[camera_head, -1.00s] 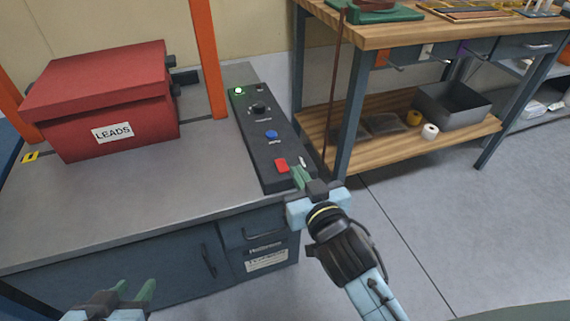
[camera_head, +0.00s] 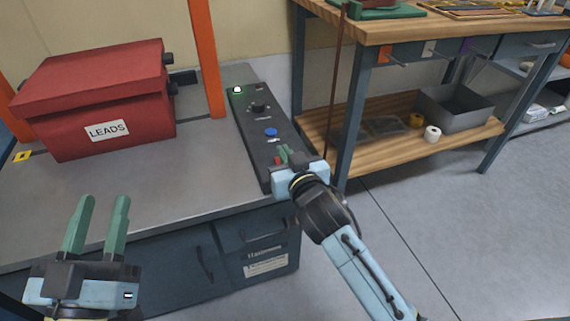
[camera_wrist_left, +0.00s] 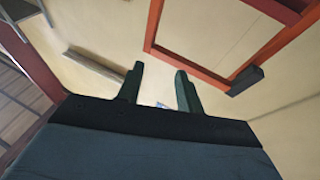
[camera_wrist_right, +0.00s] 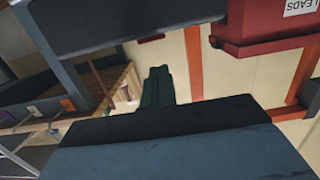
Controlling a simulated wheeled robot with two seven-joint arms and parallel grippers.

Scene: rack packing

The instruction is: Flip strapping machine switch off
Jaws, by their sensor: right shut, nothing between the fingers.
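The strapping machine's black control panel (camera_head: 247,125) runs along the right edge of the grey machine top. A lit green lamp (camera_head: 237,90), a black knob (camera_head: 258,107) and a blue button (camera_head: 270,132) show on it. A red switch (camera_head: 277,160) near its front end is partly covered by my right gripper (camera_head: 283,152). The small pale lever beside the red switch is hidden now. My right gripper is shut and empty, at the panel's front end; I cannot tell if it touches. Its closed fingers show in the right wrist view (camera_wrist_right: 158,85). My left gripper (camera_head: 105,203) is open and empty, in front of the machine top.
A red box labelled LEADS (camera_head: 95,100) stands on the machine top, beside an orange upright (camera_head: 207,60). A wooden workbench (camera_head: 400,35) with a lower shelf stands to the right. Open floor (camera_head: 450,230) lies at the front right.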

